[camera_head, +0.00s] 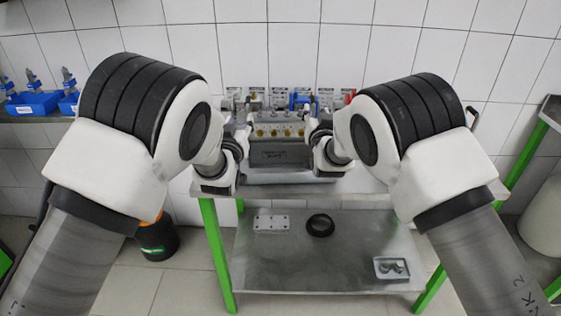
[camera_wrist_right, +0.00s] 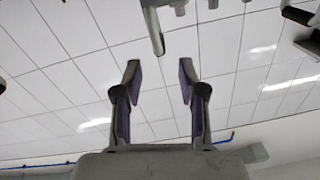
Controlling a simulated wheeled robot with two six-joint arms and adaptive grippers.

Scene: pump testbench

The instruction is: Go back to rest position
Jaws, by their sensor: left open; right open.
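Both my arms reach forward in the head view, bent at large black-and-white joints, with their wrists close to the pump testbench. My left gripper (camera_head: 242,118) is at the left side of the grey pump unit (camera_head: 280,152), small and partly hidden by its wrist. My right gripper (camera_head: 312,122) is at the right side of the unit, also small in the head view. Whether either gripper touches the unit cannot be told.
The unit stands on a metal table (camera_head: 365,185) with green legs. Its lower shelf holds a perforated plate (camera_head: 272,222), a black ring (camera_head: 320,225) and a small tray (camera_head: 391,268). Blue bins (camera_head: 35,102) stand at left. A dark bin (camera_head: 157,240) is on the floor.

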